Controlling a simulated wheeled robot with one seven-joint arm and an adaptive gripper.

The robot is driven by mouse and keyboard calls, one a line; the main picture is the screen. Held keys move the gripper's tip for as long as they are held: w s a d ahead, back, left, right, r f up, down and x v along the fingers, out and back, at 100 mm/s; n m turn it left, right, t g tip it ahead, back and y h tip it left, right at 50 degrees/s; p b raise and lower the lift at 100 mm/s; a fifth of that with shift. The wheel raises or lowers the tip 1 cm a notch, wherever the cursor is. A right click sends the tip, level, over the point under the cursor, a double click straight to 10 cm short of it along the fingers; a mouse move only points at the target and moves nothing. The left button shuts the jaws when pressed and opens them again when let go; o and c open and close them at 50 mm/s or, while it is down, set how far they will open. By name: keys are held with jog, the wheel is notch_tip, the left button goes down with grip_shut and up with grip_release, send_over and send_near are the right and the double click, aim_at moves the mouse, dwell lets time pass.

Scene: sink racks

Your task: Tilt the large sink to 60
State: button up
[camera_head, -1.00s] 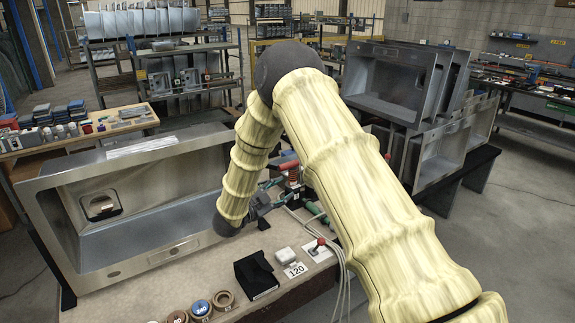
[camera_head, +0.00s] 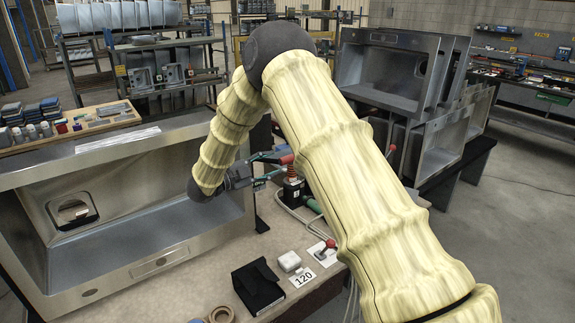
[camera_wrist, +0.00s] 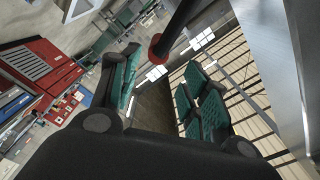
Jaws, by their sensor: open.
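The large sink (camera_head: 150,228) is a steel basin at the left of the head view. It rests tilted on the bench, its opening facing the front, with a square drain recess inside. Its steel surface seems to fill the right of the wrist view (camera_wrist: 268,45). My gripper (camera_head: 272,166) is open beside the sink's right end, above the bench. Its teal-padded fingers also show in the wrist view (camera_wrist: 160,85). A dark rod with a red end (camera_wrist: 160,46) lies ahead of the gap between them. In the head view a red-ended part (camera_head: 286,159) is close to the fingertips.
A small red-knobbed joystick (camera_head: 329,245), a "120" card (camera_head: 302,277), a black holder (camera_head: 258,287) and a white box (camera_head: 289,261) are on the bench. More sinks (camera_head: 390,70) stand on a rack at the back right. The floor at the right is clear.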

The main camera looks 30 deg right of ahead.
jog(key=shift+w+d+f+b, duration=0.15)
jog(key=shift+w+f+b, duration=0.15)
jog(key=shift+f, duration=0.35)
jog(key=shift+d+r+p, duration=0.2)
jog(key=shift+d+p, duration=0.1)
jog(key=shift+d, duration=0.05)
jog(key=d+p, duration=0.1)
jog(key=d, duration=0.1)
jog(key=d+p, duration=0.1)
jog(key=d, duration=0.2)
jog(key=d+p, duration=0.1)
jog(key=d, duration=0.2)
jog(key=shift+w+d, duration=0.15)
jog(key=shift+w, duration=0.25)
jog(key=shift+d+f+p, duration=0.15)
jog(key=shift+d+p, duration=0.15)
jog(key=shift+d, duration=0.4)
grip_shut()
